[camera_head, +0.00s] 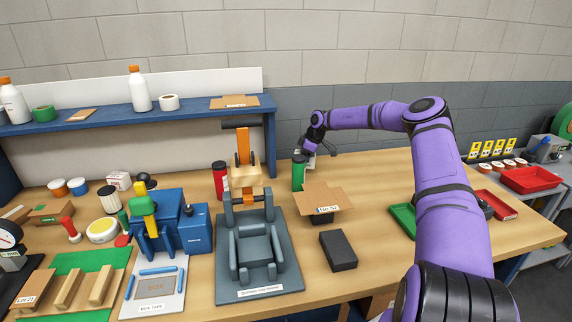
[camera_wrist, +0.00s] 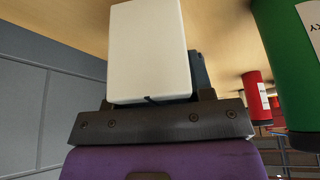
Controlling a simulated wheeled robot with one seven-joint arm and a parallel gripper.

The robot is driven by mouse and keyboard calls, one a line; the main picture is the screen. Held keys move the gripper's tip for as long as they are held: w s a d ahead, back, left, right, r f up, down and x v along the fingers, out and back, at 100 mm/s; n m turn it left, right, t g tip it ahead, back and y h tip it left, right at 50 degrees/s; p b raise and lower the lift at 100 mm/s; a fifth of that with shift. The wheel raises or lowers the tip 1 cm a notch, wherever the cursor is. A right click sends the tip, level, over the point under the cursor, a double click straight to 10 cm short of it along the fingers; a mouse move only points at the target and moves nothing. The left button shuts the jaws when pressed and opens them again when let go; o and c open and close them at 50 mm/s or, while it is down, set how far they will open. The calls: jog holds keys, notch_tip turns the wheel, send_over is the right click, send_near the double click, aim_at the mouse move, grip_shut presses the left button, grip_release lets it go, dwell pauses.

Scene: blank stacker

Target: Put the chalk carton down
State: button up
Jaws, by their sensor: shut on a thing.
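The chalk carton (camera_wrist: 148,50) is a plain white box, seen large in the wrist view. My gripper (camera_wrist: 165,95) is shut on it, though the carton hides most of the fingers. In the head view my gripper (camera_head: 310,155) is at the back of the bench, right behind the green canister (camera_head: 298,174). There only a small pale part of the carton shows beside it. I cannot tell whether the carton touches the bench top.
The green canister (camera_wrist: 285,65) is close beside my gripper, with a red canister (camera_wrist: 256,90) beyond. An open cardboard box (camera_head: 325,198) and a black block (camera_head: 338,250) are nearer on the bench (camera_head: 375,185). Bare wood lies right of the gripper.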

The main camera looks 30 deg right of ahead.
jog(key=w+a, duration=0.4)
jog(key=a, duration=0.1)
jog(key=shift+w+a+f, duration=0.1)
jog(key=shift+f, duration=0.8)
jog(key=shift+w+a+f, duration=0.1)
jog(key=shift+f, duration=0.75)
jog(key=o, duration=1)
jog(key=v, duration=1.2)
